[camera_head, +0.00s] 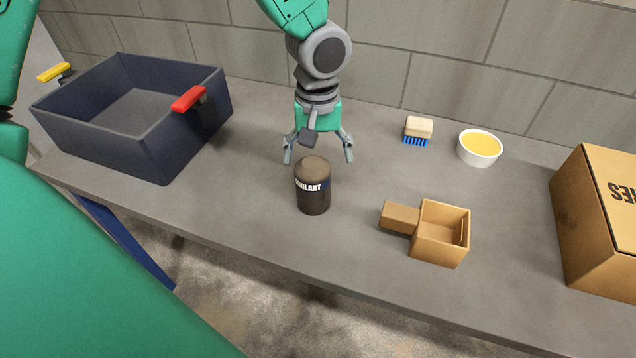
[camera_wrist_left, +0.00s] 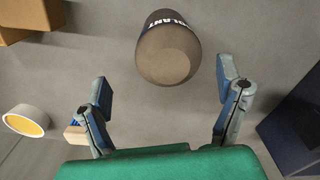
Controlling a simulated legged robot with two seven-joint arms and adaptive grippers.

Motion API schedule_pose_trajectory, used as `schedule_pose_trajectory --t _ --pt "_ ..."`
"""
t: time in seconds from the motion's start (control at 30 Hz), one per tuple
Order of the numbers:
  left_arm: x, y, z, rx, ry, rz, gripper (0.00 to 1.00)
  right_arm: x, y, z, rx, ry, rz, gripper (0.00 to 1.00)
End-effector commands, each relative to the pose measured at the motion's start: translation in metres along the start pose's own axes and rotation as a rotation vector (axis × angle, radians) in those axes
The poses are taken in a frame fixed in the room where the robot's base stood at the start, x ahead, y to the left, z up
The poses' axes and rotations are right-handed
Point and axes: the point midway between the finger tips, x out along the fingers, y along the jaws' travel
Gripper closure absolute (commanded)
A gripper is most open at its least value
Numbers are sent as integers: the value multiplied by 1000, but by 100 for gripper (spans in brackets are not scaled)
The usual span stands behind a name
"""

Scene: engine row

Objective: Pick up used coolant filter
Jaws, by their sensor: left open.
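The used coolant filter (camera_head: 313,188) is a dark brown cylinder with white "COOLANT" lettering, standing upright on the grey bench near its front edge. My left gripper (camera_head: 318,152) is open and empty, just behind the filter in the head view. In the left wrist view the filter (camera_wrist_left: 168,52) shows its round brown end, ahead of the two spread fingers (camera_wrist_left: 166,90) and roughly centred between them. The fingers do not touch it. My right gripper does not show in either view.
A dark blue bin (camera_head: 150,145) with red and yellow handles stands at the left. An open cardboard box (camera_head: 436,250) lies right of the filter. A brush (camera_head: 418,128), a bowl of yellow stuff (camera_head: 480,150) and a large carton (camera_head: 590,225) are further right. The bench (camera_head: 250,190) around the filter is clear.

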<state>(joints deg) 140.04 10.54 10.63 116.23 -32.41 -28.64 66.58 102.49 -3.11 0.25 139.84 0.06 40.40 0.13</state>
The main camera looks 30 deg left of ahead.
Motion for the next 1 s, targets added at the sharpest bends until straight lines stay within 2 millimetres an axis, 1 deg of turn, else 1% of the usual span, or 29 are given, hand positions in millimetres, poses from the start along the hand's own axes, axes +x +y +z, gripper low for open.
schedule_pose_trajectory --t 0.2,0.3,0.4,0.6,0.63,0.67,0.7,0.77,0.8,0.83,1.0 --pt "32 -5 6 0 -7 -2 14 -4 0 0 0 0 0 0" --pt "44 -4 5 0 -3 -2 14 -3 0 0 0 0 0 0" --pt "49 -3 6 0 -1 -1 14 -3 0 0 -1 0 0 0" --pt "49 -1 7 -1 1 -1 14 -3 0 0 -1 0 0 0" --pt "49 -1 7 -1 1 -1 18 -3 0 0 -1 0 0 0" --pt "49 -1 7 -1 1 -1 28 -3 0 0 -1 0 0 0" --pt "49 -1 7 -1 1 -1 42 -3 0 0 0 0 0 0" --pt "49 -2 6 -1 0 -1 64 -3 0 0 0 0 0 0" --pt "49 -2 6 0 0 0 78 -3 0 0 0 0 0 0" --pt "50 -2 6 0 0 0 86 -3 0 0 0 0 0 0" --pt "49 -2 5 0 1 1 86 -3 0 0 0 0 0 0"
